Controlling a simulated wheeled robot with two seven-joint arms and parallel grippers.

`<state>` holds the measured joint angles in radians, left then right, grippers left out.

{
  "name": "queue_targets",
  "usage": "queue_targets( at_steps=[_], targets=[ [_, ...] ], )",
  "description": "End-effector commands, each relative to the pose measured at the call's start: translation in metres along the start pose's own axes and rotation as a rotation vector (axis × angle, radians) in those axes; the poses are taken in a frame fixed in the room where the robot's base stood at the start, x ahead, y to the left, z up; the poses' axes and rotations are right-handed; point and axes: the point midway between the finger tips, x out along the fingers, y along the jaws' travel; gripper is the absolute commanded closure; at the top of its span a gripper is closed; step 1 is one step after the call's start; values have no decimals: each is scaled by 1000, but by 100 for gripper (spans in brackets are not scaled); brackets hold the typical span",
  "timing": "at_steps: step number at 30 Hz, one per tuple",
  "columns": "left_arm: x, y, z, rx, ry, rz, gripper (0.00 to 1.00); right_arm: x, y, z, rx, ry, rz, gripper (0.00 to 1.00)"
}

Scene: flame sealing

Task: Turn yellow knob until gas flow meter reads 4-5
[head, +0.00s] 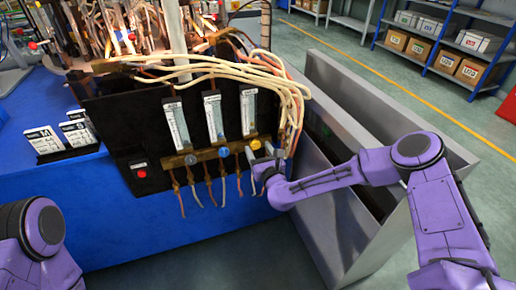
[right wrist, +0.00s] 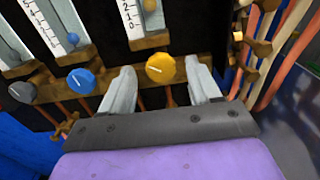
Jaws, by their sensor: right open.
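The yellow knob (head: 255,144) is the rightmost of three knobs on the brass bar of the black panel. In the right wrist view the yellow knob (right wrist: 160,68) shows a white pointer line. My right gripper (head: 260,156) is at this knob; in the wrist view the open gripper (right wrist: 161,72) has one finger on each side of the knob, with gaps visible. The gas flow meter (head: 248,112) stands above the yellow knob. In the wrist view, the meter (right wrist: 133,16) shows only its lower part, with a yellowish float near the top edge; its reading is unclear.
A blue knob (right wrist: 81,81) and a grey knob (right wrist: 22,90) sit left of the yellow one, below their own meters. Pale hoses (head: 270,75) hang close to the right. A grey metal bin (head: 345,130) stands beside the blue table (head: 100,210).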

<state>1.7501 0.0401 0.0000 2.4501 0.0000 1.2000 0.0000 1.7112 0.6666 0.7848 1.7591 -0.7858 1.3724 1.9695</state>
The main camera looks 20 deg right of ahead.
Motion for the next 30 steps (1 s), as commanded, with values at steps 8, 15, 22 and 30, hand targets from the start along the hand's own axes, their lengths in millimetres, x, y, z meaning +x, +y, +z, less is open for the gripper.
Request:
queue_targets(
  at_steps=[8, 15, 22, 30],
  targets=[
    [-1, 0, 0, 0, 0, 0, 100, 11, 0, -1, 1, 2, 0, 38],
    [-1, 0, 0, 0, 0, 0, 100, 11, 0, -1, 0, 2, 0, 83],
    [0, 0, 0, 0, 0, 0, 100, 11, 0, -1, -5, 2, 1, 93],
    [6, 1, 3, 0, 0, 0, 100, 11, 1, -2, -93, 0, 2, 93]
  ],
)
